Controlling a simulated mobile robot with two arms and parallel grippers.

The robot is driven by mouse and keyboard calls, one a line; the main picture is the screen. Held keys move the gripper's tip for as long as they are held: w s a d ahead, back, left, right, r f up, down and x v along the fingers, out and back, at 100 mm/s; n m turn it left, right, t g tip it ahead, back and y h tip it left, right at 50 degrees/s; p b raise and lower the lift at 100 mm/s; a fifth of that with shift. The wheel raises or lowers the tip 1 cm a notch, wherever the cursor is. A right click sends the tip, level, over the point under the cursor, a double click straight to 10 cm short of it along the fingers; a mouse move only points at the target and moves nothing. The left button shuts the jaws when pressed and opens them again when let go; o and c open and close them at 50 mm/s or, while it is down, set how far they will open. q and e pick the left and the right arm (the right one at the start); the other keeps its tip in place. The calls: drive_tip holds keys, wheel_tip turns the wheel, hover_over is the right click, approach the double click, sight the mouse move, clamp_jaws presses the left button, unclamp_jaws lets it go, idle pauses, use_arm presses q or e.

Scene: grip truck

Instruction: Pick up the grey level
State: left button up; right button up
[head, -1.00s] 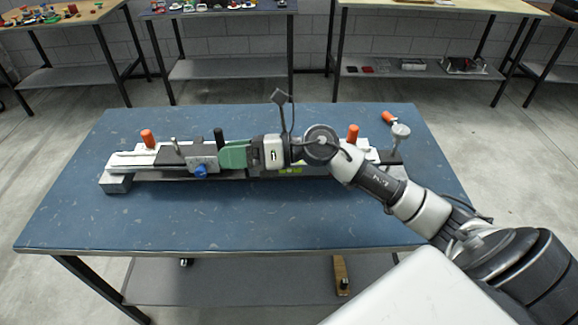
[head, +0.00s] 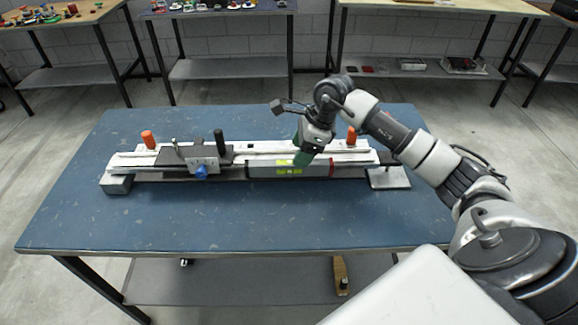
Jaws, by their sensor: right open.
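The grey level (head: 265,170) is a long bar with a yellow-green label and a reddish right end. It lies lengthwise along the front side of the long metal rail fixture (head: 225,150) on the blue table. My left gripper is out of view.
The fixture has orange handles (head: 148,139), a black knob, a blue knob (head: 201,171) and a block at its left end. The blue table (head: 200,220) is bare in front of it. Other workbenches stand along the back wall.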

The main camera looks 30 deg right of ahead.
sight(289, 162)
drive_tip(key=a+f, duration=0.1)
drive_tip(key=w+a+f+p, duration=0.1)
drive_tip(key=f, duration=0.1)
drive_tip(key=shift+w+a+f, duration=0.2)
drive_tip(key=shift+f, duration=0.1)
drive_tip(key=shift+a+f, duration=0.1)
drive_tip(key=shift+f, duration=0.3)
drive_tip(key=c, duration=1.1)
drive_tip(key=shift+w+r, duration=0.1)
drive_tip(key=shift+r, duration=0.05)
